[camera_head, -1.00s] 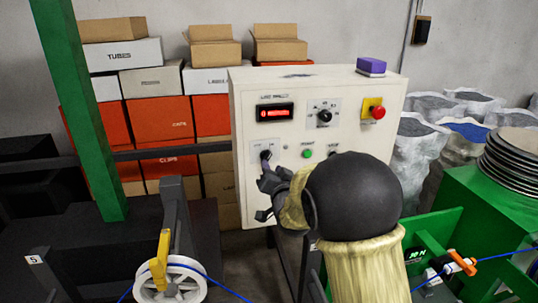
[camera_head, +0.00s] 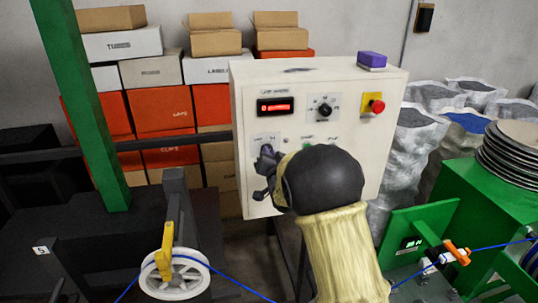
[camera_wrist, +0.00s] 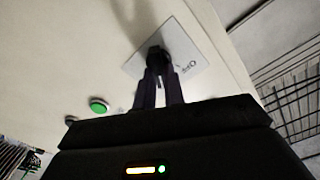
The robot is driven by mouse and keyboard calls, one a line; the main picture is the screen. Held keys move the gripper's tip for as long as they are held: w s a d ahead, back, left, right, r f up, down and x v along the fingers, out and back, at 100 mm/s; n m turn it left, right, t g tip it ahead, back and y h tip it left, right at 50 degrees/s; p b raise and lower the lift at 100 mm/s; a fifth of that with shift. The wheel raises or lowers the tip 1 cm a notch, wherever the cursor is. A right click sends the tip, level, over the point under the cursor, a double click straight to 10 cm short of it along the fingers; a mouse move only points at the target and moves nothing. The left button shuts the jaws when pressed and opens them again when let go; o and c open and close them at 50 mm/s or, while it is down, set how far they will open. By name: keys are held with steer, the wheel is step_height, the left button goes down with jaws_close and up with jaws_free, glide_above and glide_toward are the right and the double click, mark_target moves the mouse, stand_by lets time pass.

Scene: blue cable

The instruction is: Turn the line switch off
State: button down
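A white control panel (camera_head: 300,88) stands ahead of me, seen at an angle. The line switch (camera_wrist: 157,55) is a black knob on a light label plate at the panel's lower left. In the wrist view, "OFF" shows to the right of the knob. My gripper (camera_wrist: 160,78) is at this knob, its two dark fingers close together with their tips on either side of it. The fingers appear shut on the knob. In the head view, my gripper (camera_head: 265,158) and wrist cover part of the switch and its plate.
The panel also carries a lit red display (camera_head: 275,106), a selector knob (camera_head: 323,110), a red stop button (camera_head: 377,106) and a green button (camera_wrist: 98,106). A purple box (camera_head: 372,59) sits on top. A blue cable runs over a white reel (camera_head: 174,275) below.

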steer(key=shift+f+b, duration=0.25)
steer(key=shift+b, duration=0.35)
steer(key=shift+s+a+n+b, duration=0.1)
steer(key=shift+a+n+b, duration=0.05)
steer(key=shift+n+b, duration=3.45)
steer(key=shift+a+n+b, duration=0.15)
steer(key=shift+n+b, duration=2.25)
steer(key=shift+b, duration=2.35)
steer(key=c, duration=1.5)
jaws_free()
steer(key=shift+r, duration=0.1)
steer(key=shift+s, duration=0.15)
